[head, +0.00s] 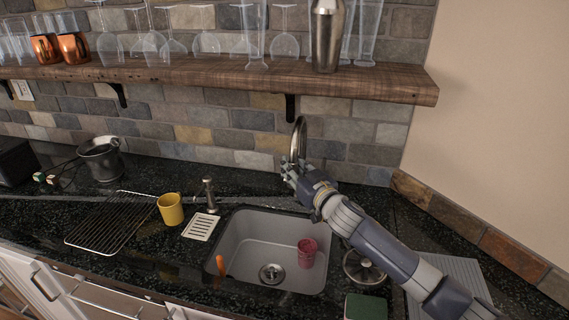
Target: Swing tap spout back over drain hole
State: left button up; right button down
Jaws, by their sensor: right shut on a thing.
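The tap spout (298,137) is a curved metal neck rising behind the sink, in front of the stone wall. My right gripper (290,172) is shut on the spout at its lower part; the fingers hide the place they hold and the tap's base. The sink (233,238) is a light grey basin set in the dark counter. The drain hole (271,273) is a round metal fitting in the basin floor, in front and left of the spout. A red cup (307,252) stands in the basin on the right. My left gripper is not in view.
A yellow mug (171,209), a white slotted tray (201,227), a soap dispenser (209,194) and a black wire rack (108,220) are left of the sink. A metal lid (363,268) and a green sponge (366,307) lie right. A wooden shelf (200,72) with glasses hangs above.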

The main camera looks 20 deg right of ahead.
jog(key=shift+s+f, duration=0.25)
jog(key=shift+d, duration=0.1)
jog(key=shift+f, duration=0.15)
jog(key=c, duration=1.4)
grip_release()
jog(key=shift+s, duration=0.1)
jog(key=shift+o, duration=0.3)
jog(key=shift+s+r, duration=0.15)
jog(key=shift+r, duration=0.15)
jog(key=shift+s+d, duration=0.1)
jog(key=shift+s, duration=0.2)
jog(key=s+d, duration=0.1)
jog(key=s, duration=1)
jog(key=shift+d, duration=0.2)
